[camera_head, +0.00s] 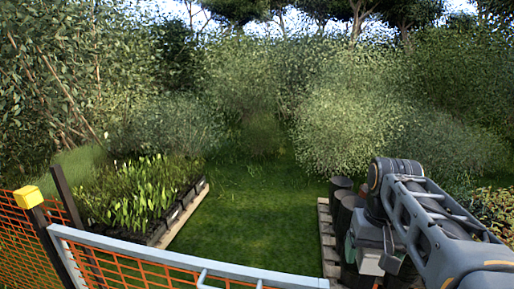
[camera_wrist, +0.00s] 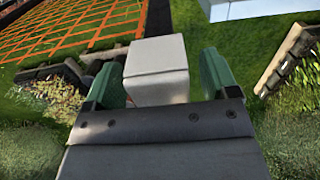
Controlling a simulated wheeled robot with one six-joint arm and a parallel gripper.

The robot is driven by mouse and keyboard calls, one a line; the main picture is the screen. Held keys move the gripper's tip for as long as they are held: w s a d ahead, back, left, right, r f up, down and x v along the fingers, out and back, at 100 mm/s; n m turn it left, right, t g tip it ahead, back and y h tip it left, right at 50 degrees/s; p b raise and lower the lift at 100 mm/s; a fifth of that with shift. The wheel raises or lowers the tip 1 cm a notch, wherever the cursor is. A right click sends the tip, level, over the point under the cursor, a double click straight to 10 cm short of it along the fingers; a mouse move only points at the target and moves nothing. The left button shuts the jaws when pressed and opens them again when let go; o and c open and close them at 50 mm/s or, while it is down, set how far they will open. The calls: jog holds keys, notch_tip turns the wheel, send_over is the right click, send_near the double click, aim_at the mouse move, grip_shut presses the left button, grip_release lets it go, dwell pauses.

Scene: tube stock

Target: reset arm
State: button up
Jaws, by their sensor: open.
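My gripper (camera_wrist: 160,64) is in the wrist view, with its two green fingers spread wide apart, so it is open. A pale grey block (camera_wrist: 156,80) shows between the fingers. I cannot tell whether it is part of my gripper or a separate thing, and no firm grip on it shows. In the head view my arm comes in from the lower right and is folded. Its end hangs beside dark round pots at the right, with the gripper fingers mostly hidden there.
Dark pots (camera_head: 342,184) stand on a wooden pallet (camera_head: 326,240) at the right, partly behind my arm. Potted green plants (camera_head: 140,192) fill a bed at the left. Orange mesh fencing (camera_head: 22,240) and a grey rail (camera_head: 180,259) cross the front. Open grass (camera_head: 262,215) lies between.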

notch_tip(320, 180, up, 11)
jog(key=p, duration=0.8)
jog(key=shift+f+p, duration=0.15)
jog(key=shift+p, duration=0.25)
jog(key=shift+f, duration=0.1)
